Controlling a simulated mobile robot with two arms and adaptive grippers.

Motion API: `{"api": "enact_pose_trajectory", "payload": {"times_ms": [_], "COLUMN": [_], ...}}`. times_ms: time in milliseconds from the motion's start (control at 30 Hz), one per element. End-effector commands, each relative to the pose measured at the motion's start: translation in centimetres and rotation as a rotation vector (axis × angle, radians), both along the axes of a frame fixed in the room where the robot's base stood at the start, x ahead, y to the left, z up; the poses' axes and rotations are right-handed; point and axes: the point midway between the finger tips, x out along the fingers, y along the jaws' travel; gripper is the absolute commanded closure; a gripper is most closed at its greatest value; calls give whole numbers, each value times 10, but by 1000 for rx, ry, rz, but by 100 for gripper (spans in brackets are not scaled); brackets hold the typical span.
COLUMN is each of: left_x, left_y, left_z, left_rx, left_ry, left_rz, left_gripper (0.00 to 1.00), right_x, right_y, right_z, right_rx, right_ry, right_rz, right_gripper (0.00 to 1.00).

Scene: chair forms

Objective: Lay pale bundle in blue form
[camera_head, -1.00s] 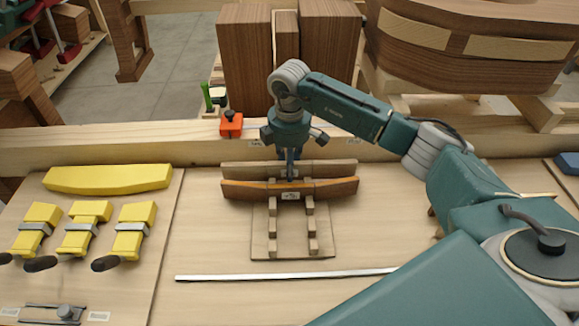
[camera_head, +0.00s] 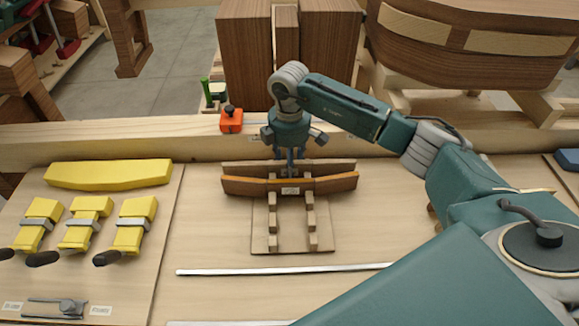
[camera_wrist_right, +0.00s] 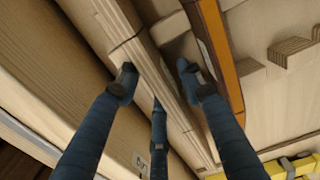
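My right gripper (camera_head: 289,167) points down over the slotted wooden stand (camera_head: 290,243) in the middle of the table. In the wrist view its fingers (camera_wrist_right: 157,78) stand apart, with pale layered strips (camera_wrist_right: 160,72) running between them; I cannot tell whether they touch. Next to these strips is an orange-edged curved piece (camera_wrist_right: 224,62), which also shows at the front of the stand in the head view (camera_head: 335,184). A dark blue block (camera_head: 568,160) is cut off at the right edge; I cannot tell if it is the blue form. My left gripper is not in view.
A yellow curved block (camera_head: 108,174) and three yellow clamps (camera_head: 85,225) lie on the left board. A thin pale strip (camera_head: 280,270) lies in front of the stand. An orange item (camera_head: 231,122) sits on the rear beam. Large wooden blocks (camera_head: 330,60) stand behind.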

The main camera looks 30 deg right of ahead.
Motion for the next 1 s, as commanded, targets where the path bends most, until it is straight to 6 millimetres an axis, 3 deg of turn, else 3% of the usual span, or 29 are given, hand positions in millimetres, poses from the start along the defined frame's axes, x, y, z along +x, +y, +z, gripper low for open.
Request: {"api": "enact_pose_trajectory", "payload": {"times_ms": [300,533,700,1000], "left_x": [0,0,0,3], "left_y": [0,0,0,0], "left_z": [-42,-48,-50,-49], "left_rx": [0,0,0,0], "left_ry": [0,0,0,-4], "left_rz": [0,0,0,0], "left_gripper": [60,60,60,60], "right_x": [5,5,4,4], "right_y": [-2,-2,-2,-2], "right_z": [47,92,105,107], "right_rx": [1,1,1,0], "right_ry": [-9,-6,-3,-1], "right_rz": [0,-1,0,0], "right_gripper": [62,62,62,62]}}
